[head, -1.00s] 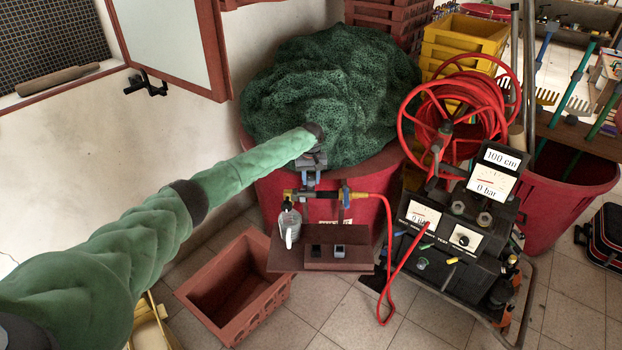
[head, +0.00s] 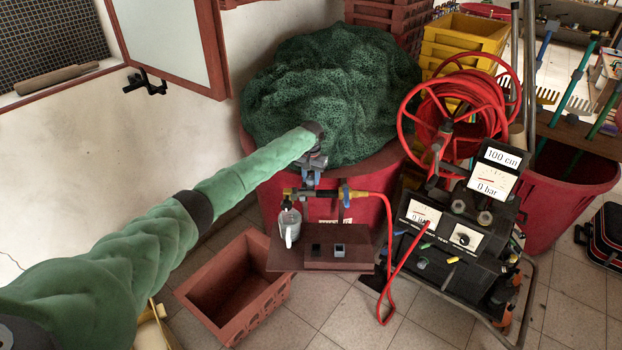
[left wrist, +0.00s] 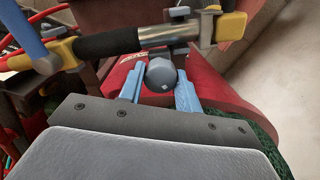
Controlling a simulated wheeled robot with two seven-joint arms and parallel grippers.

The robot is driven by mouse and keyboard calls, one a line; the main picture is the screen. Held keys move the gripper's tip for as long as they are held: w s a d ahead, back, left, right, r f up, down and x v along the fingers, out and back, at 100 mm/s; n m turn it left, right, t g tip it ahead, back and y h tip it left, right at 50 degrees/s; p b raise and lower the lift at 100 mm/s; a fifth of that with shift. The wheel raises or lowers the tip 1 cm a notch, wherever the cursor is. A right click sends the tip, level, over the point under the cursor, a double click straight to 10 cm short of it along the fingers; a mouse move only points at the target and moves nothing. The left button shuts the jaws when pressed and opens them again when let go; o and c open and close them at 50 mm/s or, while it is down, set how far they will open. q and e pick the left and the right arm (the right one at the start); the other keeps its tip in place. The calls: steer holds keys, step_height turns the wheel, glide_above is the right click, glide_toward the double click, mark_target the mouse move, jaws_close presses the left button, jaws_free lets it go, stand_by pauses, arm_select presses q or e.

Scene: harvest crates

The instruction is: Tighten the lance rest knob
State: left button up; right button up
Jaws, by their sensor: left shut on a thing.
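The lance rest knob (left wrist: 161,74) is a rounded grey knob in the left wrist view. My left gripper (left wrist: 160,86) has its two blue fingers on either side of it and is shut on it. In the head view my left gripper (head: 311,178) reaches down just above the lance (head: 325,194), in front of the green netting. The lance, with a black grip and yellow end parts, also lies across the left wrist view (left wrist: 112,42). The fingers and netting hide the knob in the head view. My right gripper is out of view.
A red hose (head: 388,230) runs from the lance to a black gauge unit (head: 450,240). A hose reel (head: 455,108) stands behind it. An empty reddish crate (head: 215,262) sits on the floor.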

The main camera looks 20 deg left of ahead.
mark_target(311, 177)
arm_select(q)
steer(key=m, duration=0.3)
steer(key=shift+m, duration=0.4)
steer(key=shift+m+b, duration=0.4)
steer(key=shift+m, duration=2.3)
steer(key=shift+r+m+b, duration=0.1)
steer(key=shift+m+b, duration=0.25)
steer(key=shift+m, duration=0.95)
steer(key=shift+w+r+m, duration=0.1)
steer(key=shift+m, duration=0.4)
steer(key=shift+a+r, duration=0.1)
steer(key=o, duration=0.9)
steer(key=shift+o, duration=0.3)
steer(key=shift+b, duration=0.3)
steer(key=shift+r, duration=0.1)
step_height(311, 177, up, 6)
steer(key=shift+f+b, duration=0.1)
steer(key=shift+b, duration=1.05)
steer(key=shift+r, duration=0.85)
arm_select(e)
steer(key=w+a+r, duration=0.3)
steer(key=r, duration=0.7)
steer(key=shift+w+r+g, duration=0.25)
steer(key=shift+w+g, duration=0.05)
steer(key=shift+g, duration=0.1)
